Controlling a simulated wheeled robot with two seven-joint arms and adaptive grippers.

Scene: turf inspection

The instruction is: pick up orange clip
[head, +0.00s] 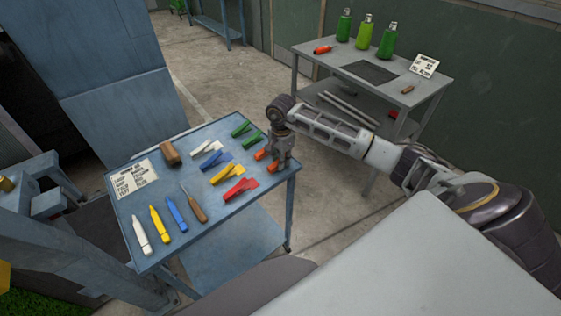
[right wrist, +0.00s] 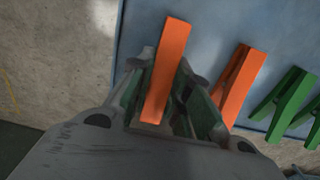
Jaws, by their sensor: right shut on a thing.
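My right gripper (head: 277,166) is over the right edge of the blue table, pointing down. It is shut on an orange clip (right wrist: 168,70), which stands out between the fingers in the right wrist view. In the head view this clip (head: 273,168) shows partly below the fingers; I cannot tell if it is clear of the tabletop. A second orange clip (right wrist: 241,85) lies beside it, apart from the fingers, and also shows in the head view (head: 260,154). My left gripper is not in view.
The blue table (head: 150,258) also holds green clips (head: 250,138), a blue clip (head: 216,160), yellow clip (head: 224,173), red clip (head: 238,187), several markers (head: 158,225), a screwdriver (head: 195,206) and a card (head: 133,178). A grey table (head: 330,60) with green bottles (head: 388,40) stands behind.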

